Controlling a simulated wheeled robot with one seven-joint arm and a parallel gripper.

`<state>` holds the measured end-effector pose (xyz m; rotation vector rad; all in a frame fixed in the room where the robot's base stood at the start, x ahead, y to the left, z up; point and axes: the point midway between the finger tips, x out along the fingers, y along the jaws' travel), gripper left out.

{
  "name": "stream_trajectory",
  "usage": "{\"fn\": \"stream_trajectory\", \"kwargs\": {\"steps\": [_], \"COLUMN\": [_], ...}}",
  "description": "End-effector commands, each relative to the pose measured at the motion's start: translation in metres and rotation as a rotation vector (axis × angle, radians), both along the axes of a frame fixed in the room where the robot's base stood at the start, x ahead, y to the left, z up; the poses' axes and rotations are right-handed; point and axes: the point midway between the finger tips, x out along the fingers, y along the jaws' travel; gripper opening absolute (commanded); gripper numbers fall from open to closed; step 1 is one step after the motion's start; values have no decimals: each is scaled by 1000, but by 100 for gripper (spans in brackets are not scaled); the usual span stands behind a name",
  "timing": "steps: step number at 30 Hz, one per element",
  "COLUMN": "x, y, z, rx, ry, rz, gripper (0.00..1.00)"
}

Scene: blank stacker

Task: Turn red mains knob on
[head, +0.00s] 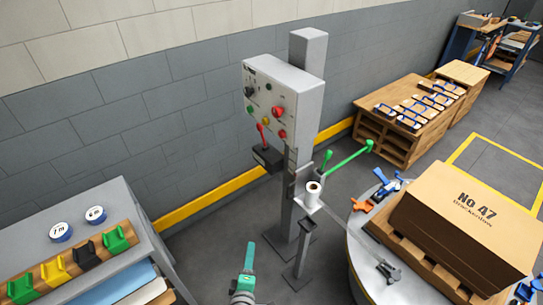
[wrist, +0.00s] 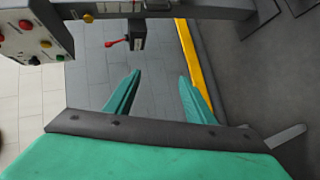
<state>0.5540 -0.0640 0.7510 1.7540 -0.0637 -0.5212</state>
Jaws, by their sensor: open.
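The grey control panel (head: 298,92) is on a post in front of the wall. A red knob (head: 278,113) is on its front face, among small buttons and a black knob (head: 250,92). The panel also shows at the upper left of the wrist view (wrist: 14,42), with a red round control (wrist: 25,25). My teal gripper (head: 248,260) is low in the head view, below and apart from the panel. In the wrist view my gripper (wrist: 160,78) is open, with nothing between its fingers. The knob's exact setting is too small to read.
A red-handled lever (head: 262,132) on a black box sits below the panel. A green-handled arm (head: 348,160) sticks out right of the post. A round table with a carton (head: 465,220) stands right, a bench with coloured bins (head: 115,240) left. Floor between is partly clear.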

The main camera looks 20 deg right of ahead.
Motion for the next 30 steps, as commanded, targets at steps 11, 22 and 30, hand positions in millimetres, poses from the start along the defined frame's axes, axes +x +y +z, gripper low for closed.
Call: {"fn": "stream_trajectory", "kwargs": {"steps": [11, 22, 30], "x": [128, 201, 214], "y": [-36, -58, -61], "z": [93, 240, 342], "rx": [-395, -657, -741], "ry": [71, 183, 281], "rz": [-187, -464, -649], "gripper": [49, 49, 49]}}
